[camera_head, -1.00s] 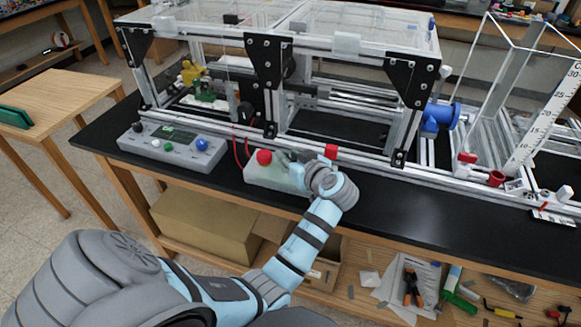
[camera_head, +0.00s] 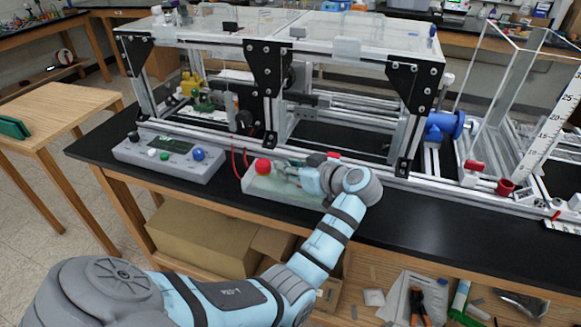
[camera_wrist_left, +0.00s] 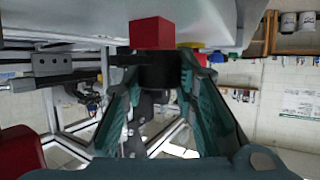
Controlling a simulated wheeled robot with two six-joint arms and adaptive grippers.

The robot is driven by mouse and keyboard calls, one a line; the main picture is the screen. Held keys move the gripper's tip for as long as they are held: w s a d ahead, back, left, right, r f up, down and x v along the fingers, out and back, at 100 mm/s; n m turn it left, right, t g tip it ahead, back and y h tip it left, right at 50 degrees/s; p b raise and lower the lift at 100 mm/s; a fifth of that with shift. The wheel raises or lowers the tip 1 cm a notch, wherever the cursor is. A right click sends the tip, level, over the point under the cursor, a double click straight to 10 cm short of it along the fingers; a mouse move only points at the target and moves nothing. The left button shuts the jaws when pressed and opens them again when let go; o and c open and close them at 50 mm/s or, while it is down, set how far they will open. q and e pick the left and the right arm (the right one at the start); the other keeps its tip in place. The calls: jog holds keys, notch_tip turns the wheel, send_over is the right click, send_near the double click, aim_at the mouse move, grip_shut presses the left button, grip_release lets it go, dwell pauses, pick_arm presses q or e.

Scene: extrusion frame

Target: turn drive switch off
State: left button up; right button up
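A pale control box (camera_head: 285,192) stands at the table's front edge with a round red button (camera_head: 263,166) on its left part. A small red piece (camera_head: 333,155) shows just behind my left gripper (camera_head: 288,172), which reaches over the box top from the right with its fingers pointing left. In the left wrist view my left fingers (camera_wrist_left: 158,85) stand apart on both sides of a black part (camera_wrist_left: 158,72) with a red block (camera_wrist_left: 151,33) directly above it. Whether the fingers press on the black part is unclear. My gripper and wrist hide part of the box. My right gripper is not visible.
A grey control box (camera_head: 168,158) with coloured knobs stands to the left. The extrusion frame (camera_head: 270,90) with clear panels rises close behind. A blue cylinder (camera_head: 443,126) and a red valve (camera_head: 474,166) are to the right. The black tabletop (camera_head: 430,205) is clear at front right.

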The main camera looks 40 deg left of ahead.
pick_arm(q)
jog(key=shift+o, duration=0.9)
jog(key=shift+a+f, duration=0.1)
notch_tip(320, 180, up, 10)
jog(key=shift+s+r, duration=0.1)
jog(key=shift+a, duration=0.1)
